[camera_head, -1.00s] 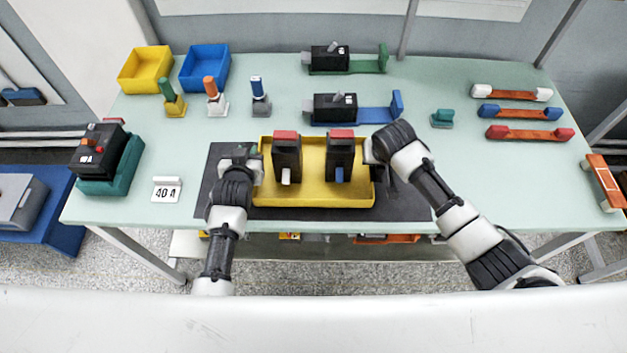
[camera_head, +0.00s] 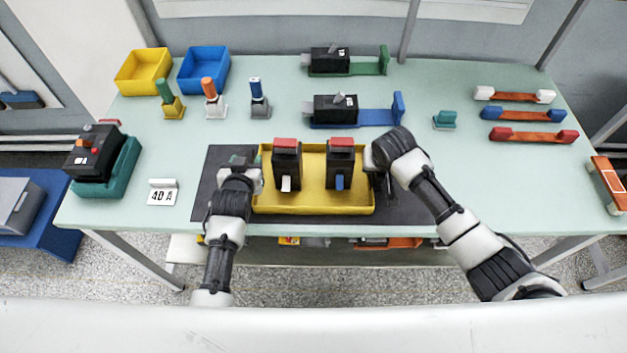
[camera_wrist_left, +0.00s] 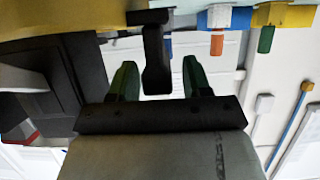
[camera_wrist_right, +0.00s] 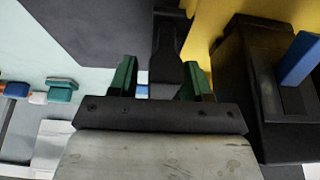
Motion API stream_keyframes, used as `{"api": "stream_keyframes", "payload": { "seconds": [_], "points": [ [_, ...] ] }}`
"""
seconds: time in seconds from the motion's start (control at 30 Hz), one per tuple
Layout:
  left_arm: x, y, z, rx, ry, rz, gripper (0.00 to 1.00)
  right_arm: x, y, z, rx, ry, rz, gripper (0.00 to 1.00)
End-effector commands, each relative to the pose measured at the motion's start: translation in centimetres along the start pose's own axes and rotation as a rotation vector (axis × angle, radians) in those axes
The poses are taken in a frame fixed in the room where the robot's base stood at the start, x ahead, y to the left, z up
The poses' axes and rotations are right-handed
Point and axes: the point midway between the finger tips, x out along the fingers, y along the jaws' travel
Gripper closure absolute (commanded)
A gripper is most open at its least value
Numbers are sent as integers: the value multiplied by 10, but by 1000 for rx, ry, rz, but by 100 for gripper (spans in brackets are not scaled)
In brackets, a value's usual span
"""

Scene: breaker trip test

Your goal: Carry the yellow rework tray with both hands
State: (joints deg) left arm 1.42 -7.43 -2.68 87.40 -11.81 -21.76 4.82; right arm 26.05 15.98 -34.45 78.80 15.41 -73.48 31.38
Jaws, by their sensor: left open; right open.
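The yellow rework tray (camera_head: 262,202) is level on the dark mat (camera_head: 408,210) at the middle of the bench, as far as I can tell. It holds two black breakers with red tops, a left one (camera_head: 287,160) with a white lever and a right one (camera_head: 340,160) with a blue lever. My left gripper (camera_head: 250,172) is at the tray's left end, with open green-tipped fingers either side of a black handle (camera_wrist_left: 157,65). My right gripper (camera_head: 374,164) is open at the right end, its fingers either side of the other handle (camera_wrist_right: 166,75).
Yellow (camera_head: 143,72) and blue (camera_head: 204,70) bins stand back left, with several upright tools in front. A black device (camera_head: 95,155) and a 40 A card (camera_head: 162,192) are left. Breaker fixtures (camera_head: 336,110) stand behind the tray. Orange bars (camera_head: 518,115) lie right.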

Motion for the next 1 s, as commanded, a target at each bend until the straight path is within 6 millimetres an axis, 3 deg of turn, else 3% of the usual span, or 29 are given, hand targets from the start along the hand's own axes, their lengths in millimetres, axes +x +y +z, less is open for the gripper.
{"api": "stream_keyframes", "payload": {
  "seconds": [0.5, 0.77, 1.0],
  "points": [
    [-97, 0, 1, 1, -1, -1, 51, 0, 0, 0, 0, 0, -1, 51],
    [-112, 0, 0, 1, -1, -1, 51, -5, 0, 0, 0, 0, -1, 51],
    [-112, 0, 0, 1, 0, -1, 51, -45, 0, 0, -1, 4, -3, 51]
  ]
}}
